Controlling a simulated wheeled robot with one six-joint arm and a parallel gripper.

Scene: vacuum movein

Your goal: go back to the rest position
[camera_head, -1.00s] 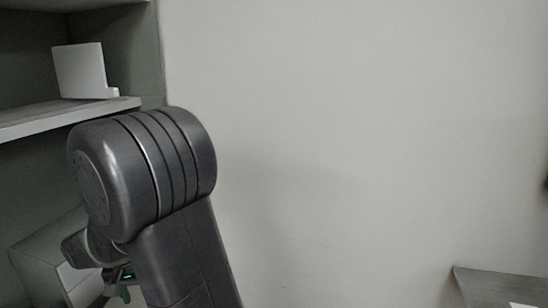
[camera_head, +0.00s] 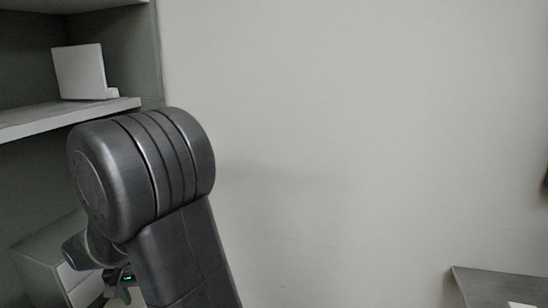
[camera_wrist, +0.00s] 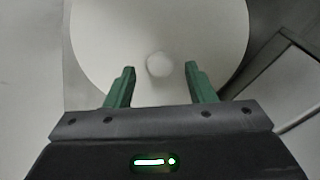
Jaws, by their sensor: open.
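My gripper (camera_wrist: 160,68) is open in the wrist view, with its two green fingers apart and nothing between them that I can see gripped. Beyond the fingertips is a large white round thing (camera_wrist: 110,35) with a small pale round knob or spot in its middle. I cannot tell how far it is from the fingers.
A shelf (camera_head: 60,116) at the upper left holds a white upright object (camera_head: 80,72). A pale box-like unit (camera_head: 48,262) stands below it, close to my gripper. A grey table corner (camera_head: 495,285) shows at the lower right. The wall between is bare.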

